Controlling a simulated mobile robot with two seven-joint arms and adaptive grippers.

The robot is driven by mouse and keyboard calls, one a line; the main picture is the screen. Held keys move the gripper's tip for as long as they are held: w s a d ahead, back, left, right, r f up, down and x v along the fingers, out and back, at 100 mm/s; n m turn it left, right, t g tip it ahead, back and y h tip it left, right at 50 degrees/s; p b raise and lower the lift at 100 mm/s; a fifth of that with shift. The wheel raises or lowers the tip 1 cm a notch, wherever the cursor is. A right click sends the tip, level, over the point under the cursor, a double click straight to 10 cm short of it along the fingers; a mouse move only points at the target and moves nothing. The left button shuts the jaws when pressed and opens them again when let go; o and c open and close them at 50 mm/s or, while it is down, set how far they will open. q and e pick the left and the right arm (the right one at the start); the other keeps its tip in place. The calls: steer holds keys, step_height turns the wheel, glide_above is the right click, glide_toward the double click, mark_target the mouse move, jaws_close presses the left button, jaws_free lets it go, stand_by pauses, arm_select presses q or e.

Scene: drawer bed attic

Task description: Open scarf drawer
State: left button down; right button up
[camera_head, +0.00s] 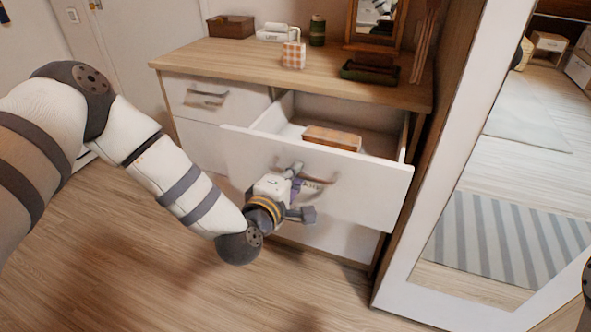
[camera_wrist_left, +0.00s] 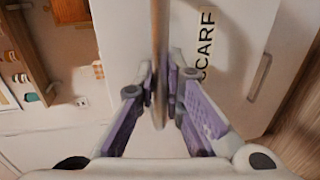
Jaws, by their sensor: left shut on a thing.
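The scarf drawer (camera_head: 340,180) is the upper right drawer of a white dresser and stands pulled well out. Its inside is visible, with an orange patterned box-like thing (camera_head: 332,138) lying in it. My left gripper (camera_head: 298,184) is at the drawer's front, shut on its handle (camera_head: 318,181). In the left wrist view, the purple-padded fingers (camera_wrist_left: 163,88) close on both sides of the brown handle bar (camera_wrist_left: 160,45). The drawer front shows there with a "SCARF" label (camera_wrist_left: 205,45), partly hidden by a finger. My right gripper is not in view.
The wooden dresser top (camera_head: 235,55) holds a brown box (camera_head: 231,27), a checked cube (camera_head: 293,55), a green jar (camera_head: 317,30), a dark tray (camera_head: 370,73) and a mirror. A tall white-framed mirror (camera_head: 415,285) stands close on the right. The wooden floor (camera_head: 130,260) in front is clear.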

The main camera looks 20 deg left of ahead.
arm_select(q)
steer(key=shift+s, duration=0.15)
steer(key=c, duration=1.7)
jaws_free()
steer(key=shift+o, duration=0.2)
steer(key=v, duration=1.2)
